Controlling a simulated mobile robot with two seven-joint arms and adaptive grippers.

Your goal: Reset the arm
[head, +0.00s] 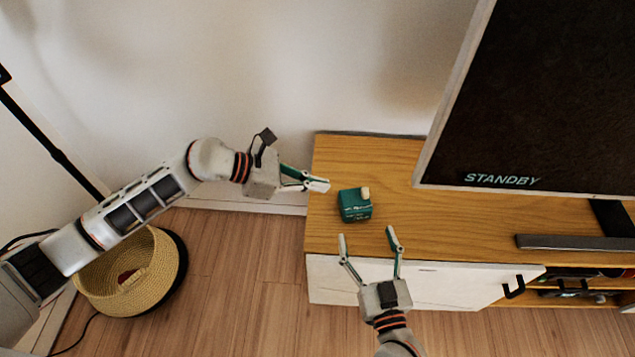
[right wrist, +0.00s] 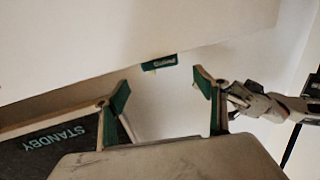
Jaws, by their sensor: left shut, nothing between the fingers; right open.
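My left gripper (head: 318,184) is shut and empty in the head view. Its tips are over the left end of the wooden cabinet top, just left of a small teal box (head: 355,205) with a cream knob on top. My right gripper (head: 369,238) is open and empty, in front of the box near the cabinet's front edge, its fingers pointing toward the box and apart from it. In the right wrist view the box (right wrist: 160,63) shows partly between and beyond the open fingers (right wrist: 160,90), and my left gripper (right wrist: 240,97) shows at the right.
The cabinet (head: 400,160) carries a large screen (head: 540,100) reading STANDBY and a grey bar (head: 575,242) at the right. A black handle (head: 514,287) sticks out in front. A woven basket (head: 130,285) stands on the floor at left, near a black lamp pole (head: 50,140).

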